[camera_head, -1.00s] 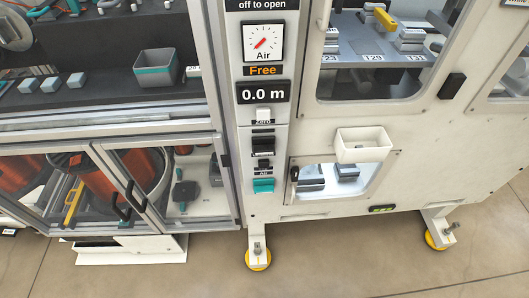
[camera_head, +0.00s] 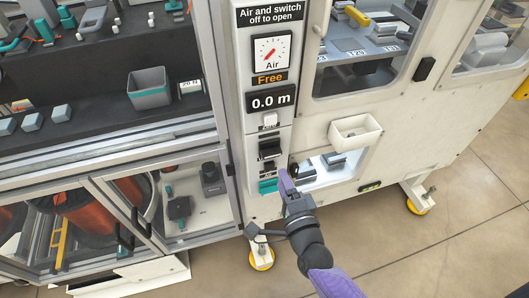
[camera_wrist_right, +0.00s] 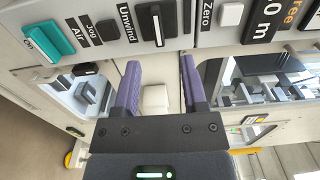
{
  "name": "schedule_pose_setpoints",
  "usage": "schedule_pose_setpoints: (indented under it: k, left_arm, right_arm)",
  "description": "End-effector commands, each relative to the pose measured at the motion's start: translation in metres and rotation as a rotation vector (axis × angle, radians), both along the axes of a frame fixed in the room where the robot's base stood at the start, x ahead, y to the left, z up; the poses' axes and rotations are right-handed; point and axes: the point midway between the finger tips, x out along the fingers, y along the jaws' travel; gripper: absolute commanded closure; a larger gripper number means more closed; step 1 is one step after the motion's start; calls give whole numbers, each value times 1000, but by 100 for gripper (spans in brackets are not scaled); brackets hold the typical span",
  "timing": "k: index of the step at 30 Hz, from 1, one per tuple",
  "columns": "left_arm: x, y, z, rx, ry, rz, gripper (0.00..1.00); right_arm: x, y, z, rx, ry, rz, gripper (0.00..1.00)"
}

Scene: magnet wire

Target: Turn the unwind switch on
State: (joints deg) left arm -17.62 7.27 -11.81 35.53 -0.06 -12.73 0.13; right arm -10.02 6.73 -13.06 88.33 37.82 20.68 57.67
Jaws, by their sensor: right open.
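My right gripper (camera_head: 285,177) has purple fingers and is in front of the column's lower end, below the unwind switch. In the right wrist view, my right gripper (camera_wrist_right: 160,62) is open and empty, its fingers apart and not touching the switch. My left gripper is not in view.
Beside the switch are the small black jog switch (camera_wrist_right: 106,29), the teal air switch (camera_wrist_right: 45,42) and the white Zero button (camera_wrist_right: 232,14). A white bin (camera_head: 354,131) juts from the panel at right. Glass doors with handles (camera_head: 138,222) are at left.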

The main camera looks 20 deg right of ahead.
Motion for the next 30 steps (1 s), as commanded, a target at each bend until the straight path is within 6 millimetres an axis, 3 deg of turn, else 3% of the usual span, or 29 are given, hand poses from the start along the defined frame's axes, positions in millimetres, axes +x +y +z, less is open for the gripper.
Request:
schedule_pose_setpoints:
  k: [3,9,15,22,30]
  left_arm:
    - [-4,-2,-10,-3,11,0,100]
    - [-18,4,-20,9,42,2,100]
    - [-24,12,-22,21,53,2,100]
    - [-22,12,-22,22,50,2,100]
    - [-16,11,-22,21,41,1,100]
  right_arm:
    - [30,1,-3,-2,-2,0,46]
    - [70,3,-4,-5,4,2,46]
    - [84,3,-2,-6,5,2,46]
    - [84,3,-2,-7,6,2,46]
    - [84,3,-2,-8,6,2,100]
